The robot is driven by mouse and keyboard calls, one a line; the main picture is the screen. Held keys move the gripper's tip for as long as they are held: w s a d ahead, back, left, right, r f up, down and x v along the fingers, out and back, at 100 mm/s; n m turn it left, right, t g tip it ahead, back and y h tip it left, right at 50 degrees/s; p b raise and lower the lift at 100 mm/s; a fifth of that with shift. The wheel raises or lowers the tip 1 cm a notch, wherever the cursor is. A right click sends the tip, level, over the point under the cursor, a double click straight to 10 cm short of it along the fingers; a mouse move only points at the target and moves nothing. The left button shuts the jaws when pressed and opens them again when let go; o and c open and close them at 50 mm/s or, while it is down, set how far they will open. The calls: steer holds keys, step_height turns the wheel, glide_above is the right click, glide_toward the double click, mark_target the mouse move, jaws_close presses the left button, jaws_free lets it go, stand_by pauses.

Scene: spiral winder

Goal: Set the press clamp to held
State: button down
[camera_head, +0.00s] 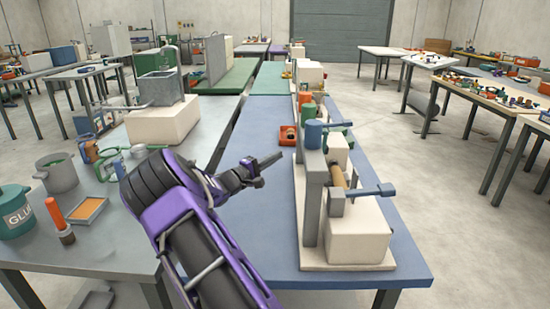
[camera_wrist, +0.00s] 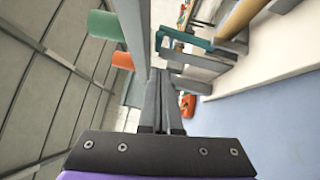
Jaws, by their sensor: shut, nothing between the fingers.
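In the head view, the winder stands on the blue table as a cream base with cream blocks (camera_head: 357,232) and a grey upright plate (camera_head: 311,205). A blue-grey lever (camera_head: 365,192) sticks out right, near a brown roller (camera_head: 339,177). A teal handle (camera_head: 339,126) lies behind; a teal bar shows in the wrist view (camera_wrist: 183,41). I cannot tell which part is the press clamp. My gripper (camera_head: 275,160) is shut and empty, left of the winder and apart from it; its fingers show in the wrist view (camera_wrist: 162,105).
A small orange box (camera_head: 288,134) sits on the blue table (camera_head: 262,235) beside the winder. The grey table (camera_head: 75,230) at left carries a glue pot (camera_head: 15,212), an orange-handled brush (camera_head: 57,217) and a cream block with a grey hopper (camera_head: 160,125). The blue table's near left part is clear.

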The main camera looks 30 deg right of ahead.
steer(key=shift+n+t+h, duration=0.3)
steer(key=shift+n+h, duration=0.2)
steer(key=shift+n, duration=0.2)
steer(key=w, duration=0.1)
steer(key=w+d+f+p, duration=0.1)
steer(key=w, duration=0.1)
steer(key=w+d+f+p, duration=0.1)
steer(key=shift+w+d, duration=0.15)
steer(key=shift+d, duration=0.1)
steer(key=d+r+p, duration=0.1)
steer(key=d+r, duration=0.2)
steer(key=d, duration=0.9)
steer(key=shift+w+d+r, duration=0.15)
steer(key=shift+w+d, duration=0.05)
steer(key=shift+d, duration=0.1)
steer(key=shift+d, duration=0.1)
